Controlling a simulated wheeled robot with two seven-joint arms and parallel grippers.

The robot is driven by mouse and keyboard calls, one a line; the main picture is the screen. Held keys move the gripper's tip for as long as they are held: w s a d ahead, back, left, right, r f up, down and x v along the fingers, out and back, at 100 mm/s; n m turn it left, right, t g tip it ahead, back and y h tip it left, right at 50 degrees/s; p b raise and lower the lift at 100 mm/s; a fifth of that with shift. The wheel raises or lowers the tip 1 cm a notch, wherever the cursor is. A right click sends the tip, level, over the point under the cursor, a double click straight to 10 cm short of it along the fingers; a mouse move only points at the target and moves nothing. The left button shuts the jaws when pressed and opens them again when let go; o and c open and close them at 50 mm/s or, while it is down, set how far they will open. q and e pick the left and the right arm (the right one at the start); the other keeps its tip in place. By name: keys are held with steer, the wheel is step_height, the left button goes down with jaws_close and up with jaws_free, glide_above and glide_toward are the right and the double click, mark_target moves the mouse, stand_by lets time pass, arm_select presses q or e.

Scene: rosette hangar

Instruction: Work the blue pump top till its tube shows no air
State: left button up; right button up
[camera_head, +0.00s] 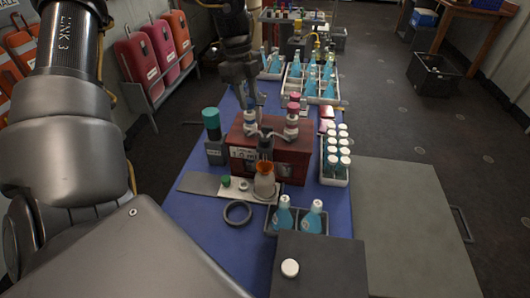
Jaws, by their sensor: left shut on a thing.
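My left gripper (247,92) reaches down from the top of the picture and is shut on the blue pump top (251,104). This pump top stands on the red-brown dispenser box (285,157), at its left side. Its tube is too small and partly covered, so I cannot tell whether it holds air. A pump with a pink top (292,108) stands to its right on the same box. A dark nozzle (265,145) projects from the box front above an amber bottle (264,183). My right gripper is not in view.
The blue-covered table (190,225) carries a teal-capped bottle (212,124), a dark ring (237,212), a rack of white-capped vials (334,174) and two blue bottles (283,216) in front. Trays of blue bottles (310,86) stand behind. A grey panel (410,220) lies bare at right.

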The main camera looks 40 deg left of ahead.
arm_select(q)
steer(key=shift+r+p, duration=0.65)
steer(key=shift+r, duration=0.4)
steer(key=shift+c, duration=0.2)
steer(key=shift+f+b, duration=0.9)
steer(key=shift+f, duration=0.2)
steer(key=shift+r+p, duration=0.7)
steer(key=shift+r, duration=0.35)
stand_by(0.4)
steer(key=shift+f+b, duration=0.85)
steer(key=shift+f, duration=0.2)
stand_by(0.3)
steer(key=o, duration=0.8)
steer(key=shift+c, duration=0.2)
steer(key=shift+r, duration=0.1)
steer(key=shift+r+p, duration=2.4)
steer(key=shift+r, duration=1.1)
